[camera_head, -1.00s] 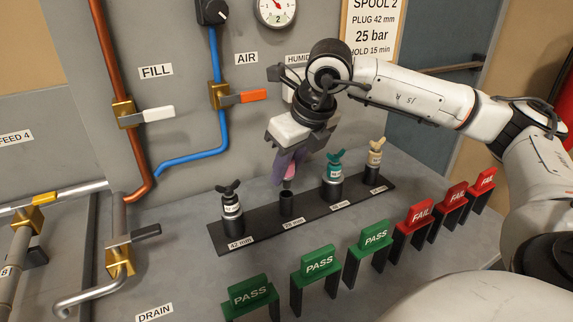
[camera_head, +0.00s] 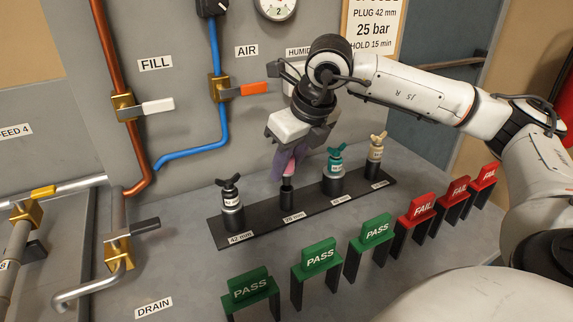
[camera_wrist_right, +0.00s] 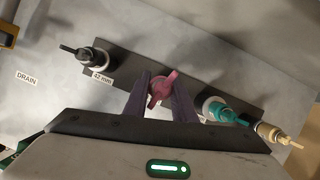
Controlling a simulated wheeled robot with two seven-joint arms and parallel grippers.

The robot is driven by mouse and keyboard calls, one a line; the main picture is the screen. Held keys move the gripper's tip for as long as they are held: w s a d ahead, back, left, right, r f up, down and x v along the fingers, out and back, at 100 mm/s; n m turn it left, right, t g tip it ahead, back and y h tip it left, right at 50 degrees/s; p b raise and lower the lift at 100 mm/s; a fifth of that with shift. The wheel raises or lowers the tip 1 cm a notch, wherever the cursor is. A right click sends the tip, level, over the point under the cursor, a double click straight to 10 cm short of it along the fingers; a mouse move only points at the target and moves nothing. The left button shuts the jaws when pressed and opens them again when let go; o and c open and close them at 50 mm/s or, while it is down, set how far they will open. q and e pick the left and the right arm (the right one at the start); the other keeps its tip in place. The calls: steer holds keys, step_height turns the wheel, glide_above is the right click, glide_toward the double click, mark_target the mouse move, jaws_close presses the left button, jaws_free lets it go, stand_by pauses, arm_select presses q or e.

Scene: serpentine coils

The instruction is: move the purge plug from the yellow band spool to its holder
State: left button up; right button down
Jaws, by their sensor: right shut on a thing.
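The purge plug is pink-red; its winged top (camera_wrist_right: 162,88) shows between the fingers in the right wrist view. My right gripper (camera_head: 288,160) is shut on it, pointing down, with purple-grey fingers. In the head view the plug's lower part (camera_head: 287,182) is upright and meets the mouth of the black holder cup (camera_head: 287,200), second from the left on the black rack (camera_head: 262,226). How deep it sits in the cup cannot be told. The yellow band spool cannot be made out. My left gripper is not in view.
A black plug (camera_head: 231,200) stands in the cup to the left; a teal plug (camera_head: 335,165) and a cream plug (camera_head: 376,150) stand to the right. Green PASS tags (camera_head: 320,257) and red FAIL tags (camera_head: 422,210) line the front. Pipes and valves are at the left.

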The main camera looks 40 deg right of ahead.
mark_target(290, 173)
steer(key=shift+f+b, duration=1.15)
steer(key=shift+f, duration=0.15)
steer(key=shift+f, duration=0.15)
steer(key=shift+f+b, duration=0.5)
steer(key=shift+b, duration=0.2)
steer(key=c, duration=1.4)
jaws_free()
